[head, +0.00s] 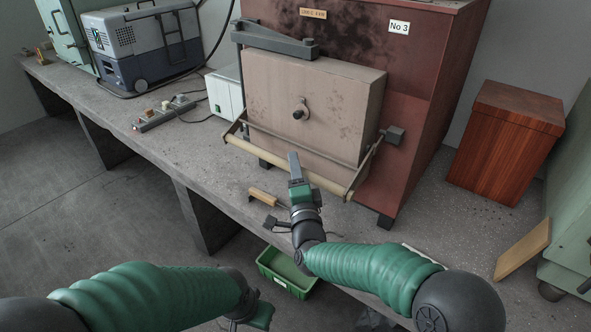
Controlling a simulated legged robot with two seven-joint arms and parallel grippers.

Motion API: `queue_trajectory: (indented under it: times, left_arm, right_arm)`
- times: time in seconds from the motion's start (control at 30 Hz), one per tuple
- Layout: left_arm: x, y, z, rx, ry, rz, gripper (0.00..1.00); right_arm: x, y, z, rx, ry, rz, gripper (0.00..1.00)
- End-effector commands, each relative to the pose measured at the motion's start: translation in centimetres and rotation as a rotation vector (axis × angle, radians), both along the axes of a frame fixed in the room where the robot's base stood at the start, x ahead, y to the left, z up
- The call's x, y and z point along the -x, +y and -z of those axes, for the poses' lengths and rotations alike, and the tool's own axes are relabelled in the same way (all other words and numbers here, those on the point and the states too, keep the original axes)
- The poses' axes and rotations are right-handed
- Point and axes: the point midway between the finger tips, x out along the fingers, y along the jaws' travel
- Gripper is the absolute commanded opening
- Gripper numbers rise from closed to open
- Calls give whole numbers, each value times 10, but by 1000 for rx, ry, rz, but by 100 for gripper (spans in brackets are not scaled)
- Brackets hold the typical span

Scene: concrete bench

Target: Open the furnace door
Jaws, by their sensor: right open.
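The furnace (405,110) is a reddish-brown cabinet labelled "No 3" on the bench. Its thick beige door (340,105) appears closed against the front, with a round knob or peephole in the middle. A tan handle bar (245,146) runs across below the door on metal side arms. My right gripper (294,160) is open, with its grey fingers overlapping the middle of the bar. I cannot tell whether it touches the bar. My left gripper (255,318) is low at the bottom edge, away from the furnace, its jaws mostly hidden.
A wooden-handled tool (264,197) lies on the bench (190,145) by the front edge. A green crate (285,275) sits below. A power strip (165,113), white box (226,92) and portable cooler (145,50) stand left. A wooden box (507,140) stands right.

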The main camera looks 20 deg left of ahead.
Motion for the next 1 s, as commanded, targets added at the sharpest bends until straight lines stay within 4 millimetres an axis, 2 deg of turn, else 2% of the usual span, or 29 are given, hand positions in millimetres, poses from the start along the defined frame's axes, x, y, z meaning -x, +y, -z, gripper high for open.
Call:
queue_trajectory:
  times: [0.03,0.37,1.0]
  left_arm:
    - [0,0,0,0,0,0,36]
    - [0,0,0,0,0,0,36]
    - [0,0,0,0,0,0,36]
  right_arm:
    - [0,0,0,0,0,0,43]
    - [0,0,1,0,2,-1,0]
    - [0,-1,4,2,8,0,0]
